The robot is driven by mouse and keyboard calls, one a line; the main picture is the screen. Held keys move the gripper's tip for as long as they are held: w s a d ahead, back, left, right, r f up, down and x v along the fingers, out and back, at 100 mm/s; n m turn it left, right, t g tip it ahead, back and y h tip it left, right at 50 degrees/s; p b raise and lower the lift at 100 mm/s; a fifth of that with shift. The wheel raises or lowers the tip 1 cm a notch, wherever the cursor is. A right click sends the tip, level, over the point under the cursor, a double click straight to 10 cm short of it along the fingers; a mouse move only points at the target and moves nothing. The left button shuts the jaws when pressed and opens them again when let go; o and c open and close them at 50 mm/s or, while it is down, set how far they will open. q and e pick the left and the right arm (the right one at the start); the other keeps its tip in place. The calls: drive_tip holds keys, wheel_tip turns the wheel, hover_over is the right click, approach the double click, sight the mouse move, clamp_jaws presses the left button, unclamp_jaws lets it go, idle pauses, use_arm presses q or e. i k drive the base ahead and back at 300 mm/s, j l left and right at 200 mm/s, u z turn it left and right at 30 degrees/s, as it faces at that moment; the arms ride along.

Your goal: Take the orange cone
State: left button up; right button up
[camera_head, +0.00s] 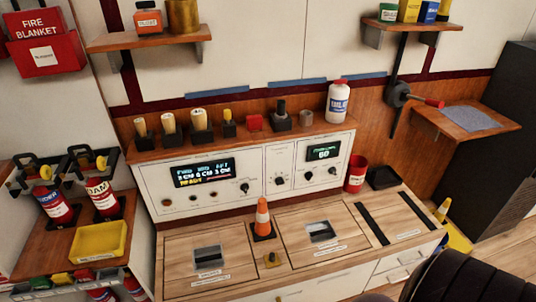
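The orange cone (263,215) stands upright on the wooden counter, in front of the white control panel (205,193). It has a pale band around its middle and a dark square base. Nothing is touching its upper part. Neither of my grippers shows in the head view.
A red cup (356,174) and black tray (383,178) stand at the right. A yellow bin (98,241) is at the left.

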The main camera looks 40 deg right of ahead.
sight(263, 229)
drive_tip(key=z, duration=1.15)
drive_tip(key=i+l+u, duration=0.15)
drive_tip(key=l+u, duration=0.3)
drive_tip(key=i+l+u, duration=0.1)
drive_tip(key=l+u, duration=0.15)
drive_tip(key=u, duration=0.2)
